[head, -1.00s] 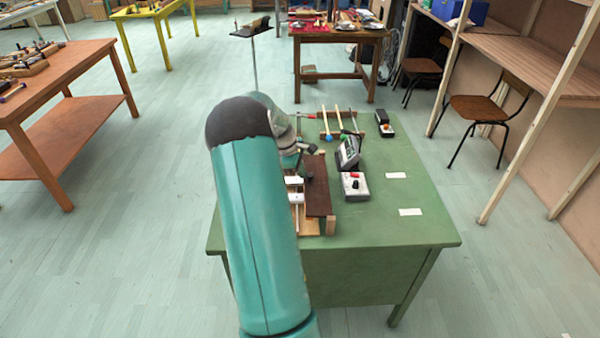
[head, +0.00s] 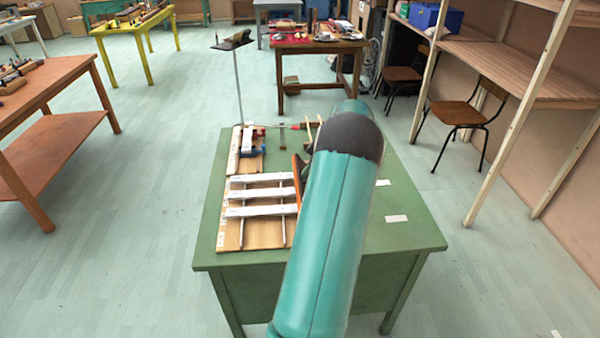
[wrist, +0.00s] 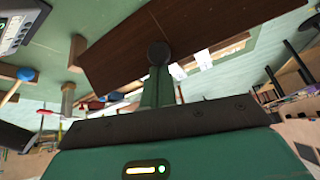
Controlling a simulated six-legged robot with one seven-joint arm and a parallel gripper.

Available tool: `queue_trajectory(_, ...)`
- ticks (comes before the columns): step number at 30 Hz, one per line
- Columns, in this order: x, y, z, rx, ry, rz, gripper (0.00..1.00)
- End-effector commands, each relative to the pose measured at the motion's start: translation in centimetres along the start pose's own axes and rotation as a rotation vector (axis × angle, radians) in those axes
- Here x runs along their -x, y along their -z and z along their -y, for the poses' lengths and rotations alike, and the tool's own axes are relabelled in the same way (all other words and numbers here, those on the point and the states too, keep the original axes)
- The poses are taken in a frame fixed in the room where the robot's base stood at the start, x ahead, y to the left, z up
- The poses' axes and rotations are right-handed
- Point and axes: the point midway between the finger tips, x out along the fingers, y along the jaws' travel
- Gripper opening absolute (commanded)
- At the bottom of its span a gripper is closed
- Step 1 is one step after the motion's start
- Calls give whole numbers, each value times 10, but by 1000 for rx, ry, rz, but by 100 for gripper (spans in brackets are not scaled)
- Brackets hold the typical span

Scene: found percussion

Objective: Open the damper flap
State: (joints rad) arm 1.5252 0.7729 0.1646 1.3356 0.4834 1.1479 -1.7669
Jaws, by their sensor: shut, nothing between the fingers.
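A dark brown board, which I take to be the damper flap (wrist: 115,48), spans the upper part of the wrist view. My gripper (wrist: 158,54) is shut and empty, its dark rounded tip in front of the board. The tip appears at or very near the board's lower edge; I cannot tell whether it touches. In the head view, my teal arm hides the gripper and most of the flap. A narrow orange-brown strip (head: 297,180) beside the arm may be the flap's edge; its tilt is unclear.
White bars (head: 260,194) lie on a wooden board at the left of the green desk (head: 415,225). A blue-ended mallet (wrist: 26,74) and a grey meter (wrist: 14,28) show in the wrist view. A thin stand (head: 238,85) rises behind the desk.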

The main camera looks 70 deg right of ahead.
Motion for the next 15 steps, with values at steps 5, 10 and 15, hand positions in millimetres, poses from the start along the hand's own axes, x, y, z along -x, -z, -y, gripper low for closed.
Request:
queue_trajectory(5, 8, -17, -6, -24, 50, -161, 0)
queue_trajectory(10, 14, -29, -10, -39, 95, -304, 0)
queue_trajectory(15, 17, -39, -14, -50, 133, -423, 0)
